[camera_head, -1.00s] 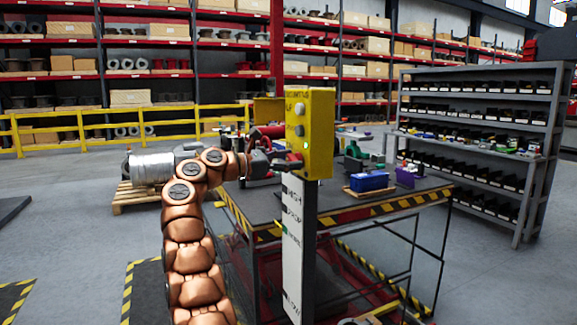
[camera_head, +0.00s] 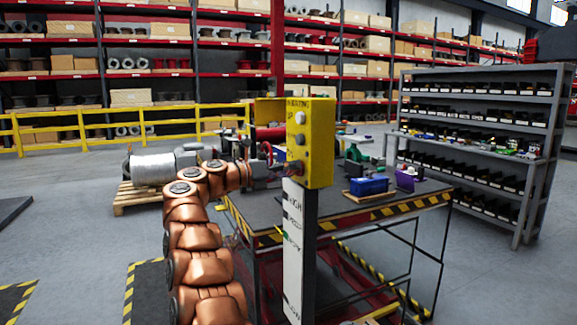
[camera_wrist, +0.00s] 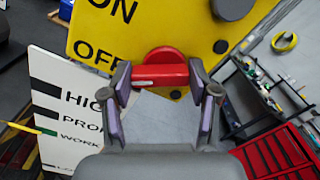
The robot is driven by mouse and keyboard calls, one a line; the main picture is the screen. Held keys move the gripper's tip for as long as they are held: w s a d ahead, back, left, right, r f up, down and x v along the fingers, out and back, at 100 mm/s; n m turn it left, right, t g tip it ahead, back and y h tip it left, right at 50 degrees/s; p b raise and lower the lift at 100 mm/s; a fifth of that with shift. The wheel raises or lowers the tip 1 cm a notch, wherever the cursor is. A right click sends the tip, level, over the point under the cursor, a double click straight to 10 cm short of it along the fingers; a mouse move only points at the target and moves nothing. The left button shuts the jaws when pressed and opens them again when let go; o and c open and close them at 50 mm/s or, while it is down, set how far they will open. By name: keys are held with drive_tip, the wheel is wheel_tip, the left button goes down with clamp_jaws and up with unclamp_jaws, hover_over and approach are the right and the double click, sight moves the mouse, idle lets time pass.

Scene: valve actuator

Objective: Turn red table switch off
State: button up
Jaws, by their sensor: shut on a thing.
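The red switch (camera_wrist: 160,72) is a rotary handle on the face of a yellow control box (camera_head: 312,140), below the printed words ON and OFF. In the wrist view the handle lies nearly level across the picture. My gripper (camera_wrist: 160,80) is shut on the red switch, with one finger pad at each end of the handle. In the head view my gripper (camera_head: 272,165) is at the left side of the box, and the switch itself is hard to make out there.
The box stands on a post with a white label strip (camera_head: 293,250) beside a dark lift table (camera_head: 400,202) with striped edges. The table holds a blue bin (camera_head: 369,187). Grey shelving (camera_head: 480,120) stands at the right; open floor lies at the left.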

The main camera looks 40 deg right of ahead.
drive_tip(key=shift+n+p, duration=0.3)
drive_tip(key=shift+n, duration=0.4)
drive_tip(key=shift+f, duration=0.1)
drive_tip(key=o, duration=1.1)
drive_tip(key=shift+o, duration=0.2)
drive_tip(key=shift+a, duration=0.1)
drive_tip(key=v, duration=1.2)
